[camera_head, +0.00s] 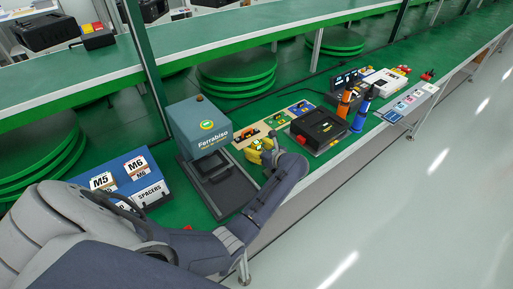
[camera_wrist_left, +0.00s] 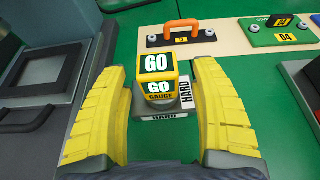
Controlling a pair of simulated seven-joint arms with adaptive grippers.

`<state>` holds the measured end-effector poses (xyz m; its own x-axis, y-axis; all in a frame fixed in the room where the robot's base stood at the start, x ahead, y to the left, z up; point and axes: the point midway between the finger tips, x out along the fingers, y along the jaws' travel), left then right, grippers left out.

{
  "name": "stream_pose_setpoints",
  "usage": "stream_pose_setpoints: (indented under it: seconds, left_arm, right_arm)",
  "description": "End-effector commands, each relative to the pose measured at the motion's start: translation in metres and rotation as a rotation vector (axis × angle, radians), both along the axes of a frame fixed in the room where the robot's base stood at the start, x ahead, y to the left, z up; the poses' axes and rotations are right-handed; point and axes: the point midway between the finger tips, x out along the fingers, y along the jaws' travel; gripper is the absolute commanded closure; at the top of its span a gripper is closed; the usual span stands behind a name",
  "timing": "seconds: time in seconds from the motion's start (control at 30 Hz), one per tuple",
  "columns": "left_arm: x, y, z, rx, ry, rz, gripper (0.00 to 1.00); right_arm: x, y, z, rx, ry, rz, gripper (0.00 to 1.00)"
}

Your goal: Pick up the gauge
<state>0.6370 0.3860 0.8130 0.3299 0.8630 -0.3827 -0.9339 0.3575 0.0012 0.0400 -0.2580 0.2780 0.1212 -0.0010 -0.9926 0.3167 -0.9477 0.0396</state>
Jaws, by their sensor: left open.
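The gauge (camera_wrist_left: 157,88) is a small block with green, yellow and white faces marked GO and GAUGE. In the left wrist view it stands on a grey base with white HARD labels (camera_wrist_left: 166,117). My left gripper (camera_wrist_left: 159,80) is open, with one yellow finger on each side of the gauge. Gaps show between both fingers and the block. In the head view my left gripper (camera_head: 261,154) is over the green bench, and its fingers make the gauge hard to pick out. My right gripper is not in view.
A Ferrabiso machine (camera_head: 198,125) stands left of the gripper. A beige board (camera_wrist_left: 232,38) with an orange-handled part (camera_wrist_left: 181,33) lies behind the gauge. A black case (camera_head: 318,127) and orange and blue bottles are to the right. A spacer bin (camera_head: 127,183) is at left.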

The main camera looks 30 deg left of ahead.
Motion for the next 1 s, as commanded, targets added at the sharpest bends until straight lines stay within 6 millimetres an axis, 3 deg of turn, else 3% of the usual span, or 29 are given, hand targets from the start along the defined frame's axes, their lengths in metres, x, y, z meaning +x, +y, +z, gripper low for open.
stream_pose_setpoints:
  seconds: [0.33, 0.87, 1.0]
  left_arm:
    - [0.0013, 0.0031, -0.0012, 0.0, -0.001, 0.0, 0.35]
    - [0.0011, 0.0031, -0.0014, 0.0, -0.001, 0.0, 0.97]
    - [0.0013, 0.0033, -0.0008, 0.001, -0.001, 0.0, 1.0]
  right_arm:
    - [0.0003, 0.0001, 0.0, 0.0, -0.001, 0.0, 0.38]
    - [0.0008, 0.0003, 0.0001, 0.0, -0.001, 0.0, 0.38]
    - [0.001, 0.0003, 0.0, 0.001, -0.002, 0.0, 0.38]
